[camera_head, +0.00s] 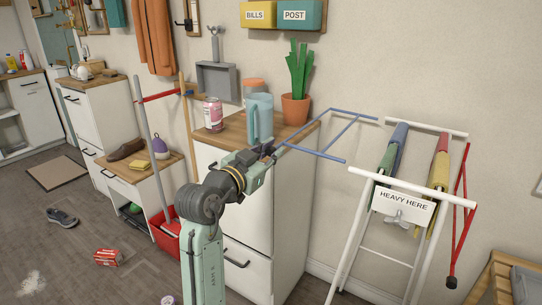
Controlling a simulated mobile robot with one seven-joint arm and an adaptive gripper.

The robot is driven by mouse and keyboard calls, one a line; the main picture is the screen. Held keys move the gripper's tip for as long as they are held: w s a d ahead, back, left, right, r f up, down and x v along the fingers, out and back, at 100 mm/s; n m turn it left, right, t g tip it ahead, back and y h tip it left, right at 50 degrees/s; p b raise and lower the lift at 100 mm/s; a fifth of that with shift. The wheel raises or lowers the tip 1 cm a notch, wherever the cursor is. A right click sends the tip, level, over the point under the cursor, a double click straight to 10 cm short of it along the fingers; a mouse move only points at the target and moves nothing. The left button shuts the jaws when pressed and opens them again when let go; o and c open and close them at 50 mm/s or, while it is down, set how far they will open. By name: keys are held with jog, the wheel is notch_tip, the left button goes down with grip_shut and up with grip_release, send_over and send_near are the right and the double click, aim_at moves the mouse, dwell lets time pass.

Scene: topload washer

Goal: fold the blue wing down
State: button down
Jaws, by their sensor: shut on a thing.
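The blue wing (315,154) is a thin blue tube frame on the left side of a white drying rack (361,200). It stands out to the left, roughly level, near the height of the cabinet's wooden top. My gripper (272,149) is at the wing's outer left end and is shut on its bar. The fingertips are small and partly hidden by the gripper body. A red wing (463,215) hangs down on the rack's right side.
A white cabinet (232,190) stands behind my arm. On its top are a blue pitcher (260,117), a pink can (213,115) and a potted plant (296,108). Cloths (438,170) and a "HEAVY HERE" sign (403,199) are on the rack. Space below the wing looks open.

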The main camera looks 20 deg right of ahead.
jog(key=shift+r+m, duration=0.7)
jog(key=shift+r, duration=0.6)
